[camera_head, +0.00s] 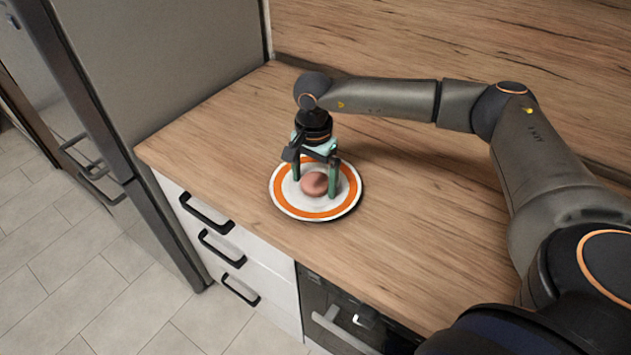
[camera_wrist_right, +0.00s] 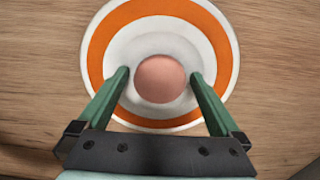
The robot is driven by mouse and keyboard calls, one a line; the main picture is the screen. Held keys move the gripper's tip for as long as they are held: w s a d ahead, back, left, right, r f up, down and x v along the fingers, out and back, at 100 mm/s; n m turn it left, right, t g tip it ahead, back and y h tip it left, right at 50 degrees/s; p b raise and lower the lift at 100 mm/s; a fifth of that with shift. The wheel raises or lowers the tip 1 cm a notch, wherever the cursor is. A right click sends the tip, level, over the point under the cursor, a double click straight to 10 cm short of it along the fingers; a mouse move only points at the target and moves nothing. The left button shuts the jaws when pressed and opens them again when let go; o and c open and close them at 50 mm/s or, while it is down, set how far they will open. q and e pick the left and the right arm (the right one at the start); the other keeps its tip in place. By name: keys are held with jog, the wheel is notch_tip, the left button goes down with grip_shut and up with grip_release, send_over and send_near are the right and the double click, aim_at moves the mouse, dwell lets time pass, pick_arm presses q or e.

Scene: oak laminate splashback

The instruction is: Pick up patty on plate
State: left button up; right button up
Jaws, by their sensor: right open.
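A round, pinkish-brown patty (camera_head: 314,184) lies in the middle of a white plate with an orange ring (camera_head: 287,203). The plate rests on the wooden counter. My right gripper (camera_head: 315,188) points down over the plate, with its fingers on either side of the patty. In the right wrist view the patty (camera_wrist_right: 160,79) sits just beyond and between the green fingertips of the right gripper (camera_wrist_right: 160,75), with gaps on both sides. The jaws are open and empty. The plate (camera_wrist_right: 97,55) fills the upper middle of that view. My left gripper is not in view.
The wooden counter (camera_head: 230,135) is clear around the plate. A tall grey fridge (camera_head: 165,60) stands at the left. A wood splashback (camera_head: 470,45) rises behind. White drawers with black handles (camera_head: 222,248) and an oven (camera_head: 340,320) are below the front edge.

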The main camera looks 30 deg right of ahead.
jog(key=shift+c, duration=0.2)
jog(key=c, duration=1.2)
jog(key=shift+r, duration=0.15)
